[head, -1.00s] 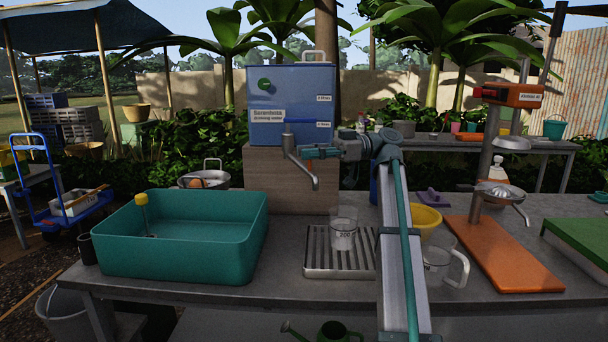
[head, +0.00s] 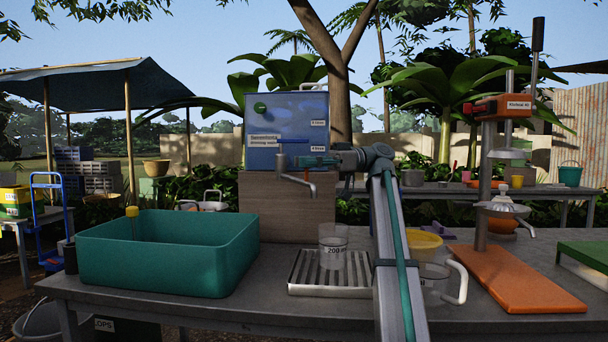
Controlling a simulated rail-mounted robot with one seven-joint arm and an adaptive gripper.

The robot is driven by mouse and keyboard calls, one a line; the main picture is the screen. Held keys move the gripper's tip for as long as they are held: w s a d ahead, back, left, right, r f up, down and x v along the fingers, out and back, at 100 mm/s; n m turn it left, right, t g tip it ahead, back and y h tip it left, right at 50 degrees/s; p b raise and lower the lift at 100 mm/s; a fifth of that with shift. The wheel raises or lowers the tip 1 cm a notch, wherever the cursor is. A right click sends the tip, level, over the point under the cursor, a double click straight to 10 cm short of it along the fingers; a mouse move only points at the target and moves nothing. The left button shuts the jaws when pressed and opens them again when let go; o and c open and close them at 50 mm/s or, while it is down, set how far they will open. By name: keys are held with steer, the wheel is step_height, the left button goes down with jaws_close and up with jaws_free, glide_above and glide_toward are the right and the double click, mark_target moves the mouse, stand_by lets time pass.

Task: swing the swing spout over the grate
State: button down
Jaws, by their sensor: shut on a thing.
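The grey swing spout (head: 297,181) sticks out from the front of the blue water dispenser (head: 262,118) and slants to the right, its outlet end bent down. The slatted metal grate (head: 305,272) lies on the table below and in front of it. In the picture the outlet is above the grate's back left part; its exact depth is hard to tell. My gripper (head: 300,162), with teal fingers, reaches in from the right and is shut on the spout near its root. The contact is small and partly hidden. A clear measuring cup (head: 333,250) stands upright on the grate.
A teal basin (head: 165,265) stands left of the grate. A second clear jug (head: 436,290), a yellow bowl (head: 424,245) and an orange press stand (head: 510,280) are to the right, beyond my arm. The dispenser rests on a wooden block (head: 285,215).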

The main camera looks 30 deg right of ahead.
stand_by(0.4)
steer(key=c, duration=0.9)
jaws_free()
step_height(320, 180, up, 9)
steer(key=shift+f, duration=0.1)
steer(key=shift+r, duration=0.6)
steer(key=shift+c, duration=0.5)
